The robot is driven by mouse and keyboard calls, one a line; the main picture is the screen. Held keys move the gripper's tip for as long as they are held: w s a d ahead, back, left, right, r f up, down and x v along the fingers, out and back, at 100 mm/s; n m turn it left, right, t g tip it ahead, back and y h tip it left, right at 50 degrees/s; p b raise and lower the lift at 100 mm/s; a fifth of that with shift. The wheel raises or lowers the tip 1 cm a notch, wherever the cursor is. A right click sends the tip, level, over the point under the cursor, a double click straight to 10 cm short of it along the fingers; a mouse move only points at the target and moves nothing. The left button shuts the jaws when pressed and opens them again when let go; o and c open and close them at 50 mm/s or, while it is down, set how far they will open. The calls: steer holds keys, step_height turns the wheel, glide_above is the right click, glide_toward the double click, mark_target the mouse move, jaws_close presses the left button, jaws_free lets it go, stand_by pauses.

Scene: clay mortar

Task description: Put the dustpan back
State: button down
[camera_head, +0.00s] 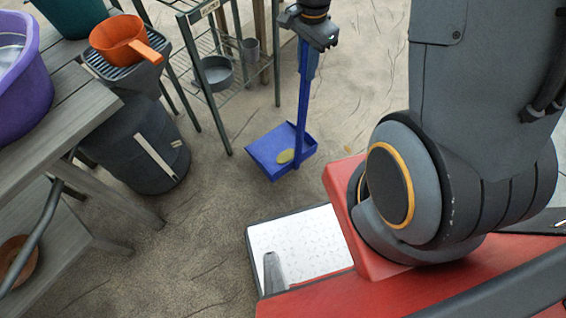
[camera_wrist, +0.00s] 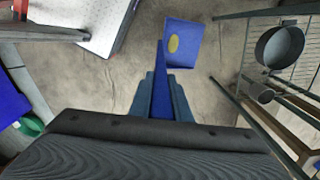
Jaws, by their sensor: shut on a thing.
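The blue dustpan (camera_head: 265,150) has a long upright handle and hangs near the sandy floor in the head view, between the metal rack and my red base. A yellowish oval thing (camera_head: 286,156) shows in its pan. My gripper (camera_head: 306,50) is shut on the upper part of the handle. In the wrist view, the handle runs between the fingers of my gripper (camera_wrist: 160,95), and the pan (camera_wrist: 182,42) shows beyond them. I cannot tell whether the pan touches the floor.
A metal rack (camera_head: 222,95) with a grey pot (camera_head: 214,74) stands close left of the dustpan. A dark bin (camera_head: 135,143), an orange saucepan (camera_head: 122,40) and a wooden table (camera_head: 75,110) with a purple tub (camera_head: 20,80) are further left. Open sand lies right of the rack.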

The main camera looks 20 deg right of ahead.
mark_target(305, 98)
steer(key=shift+m, duration=0.7)
steer(key=shift+s+d+f+b, duration=0.1)
steer(key=shift+f+b, duration=0.5)
steer(key=shift+f, duration=2.3)
steer(key=shift+d+f+b, duration=0.1)
steer(key=shift+f+b, duration=0.45)
steer(key=shift+f, duration=2.45)
steer(key=c, duration=1.7)
jaws_free()
steer(key=shift+o, duration=0.2)
